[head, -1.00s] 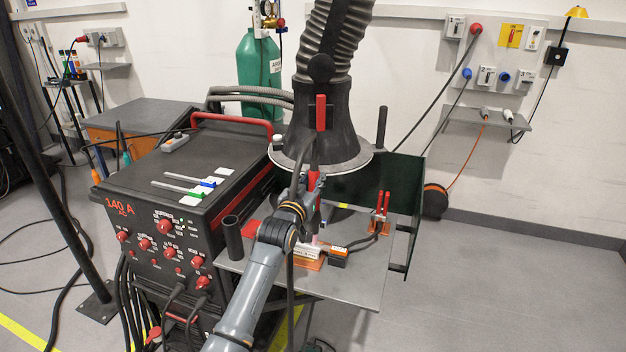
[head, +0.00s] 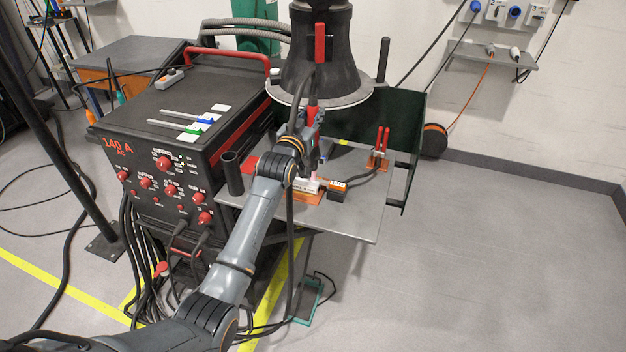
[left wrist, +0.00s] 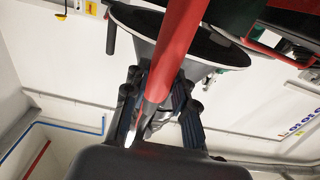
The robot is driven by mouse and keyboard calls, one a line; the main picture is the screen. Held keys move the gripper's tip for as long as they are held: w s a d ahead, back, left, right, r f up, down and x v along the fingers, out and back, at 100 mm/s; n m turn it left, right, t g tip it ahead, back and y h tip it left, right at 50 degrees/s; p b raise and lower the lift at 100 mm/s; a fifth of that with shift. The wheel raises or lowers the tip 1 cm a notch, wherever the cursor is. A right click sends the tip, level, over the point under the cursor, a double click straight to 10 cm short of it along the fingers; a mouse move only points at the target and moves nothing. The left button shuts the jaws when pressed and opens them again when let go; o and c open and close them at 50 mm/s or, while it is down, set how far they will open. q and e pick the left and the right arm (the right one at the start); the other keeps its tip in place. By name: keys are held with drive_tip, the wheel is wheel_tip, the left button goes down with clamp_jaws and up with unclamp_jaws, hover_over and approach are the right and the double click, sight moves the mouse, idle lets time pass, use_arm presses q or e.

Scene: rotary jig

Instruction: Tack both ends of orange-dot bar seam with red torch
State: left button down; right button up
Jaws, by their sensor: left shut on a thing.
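My left gripper (head: 313,135) is shut on the red torch (head: 313,112) above the work table. In the left wrist view the torch (left wrist: 178,50) runs between the dark fingers (left wrist: 160,110). The torch's lower end points down near a pale metal bar piece (head: 305,186), which lies on an orange-brown plate (head: 309,199). I cannot tell whether the tip touches the bar. A dark block with an orange label (head: 337,193) sits right beside it. No orange dot or seam can be made out; my arm hides part of the workpiece. My right gripper is not in view.
A dark fume hood (head: 318,70) hangs close above the torch. The grey table (head: 350,222) has a dark green screen (head: 405,130) behind and red-handled pliers (head: 380,148). The black welding machine (head: 190,130) stands left. A green foot pedal (head: 306,302) lies on the floor.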

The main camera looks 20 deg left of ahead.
use_arm(q)
drive_tip(key=shift+f, duration=0.25)
idle(0.6)
idle(0.4)
drive_tip(key=shift+r, duration=0.15)
idle(1.4)
drive_tip(key=shift+p, duration=0.3)
drive_tip(key=shift+r+p, duration=0.6)
drive_tip(key=shift+r, duration=0.1)
idle(4.2)
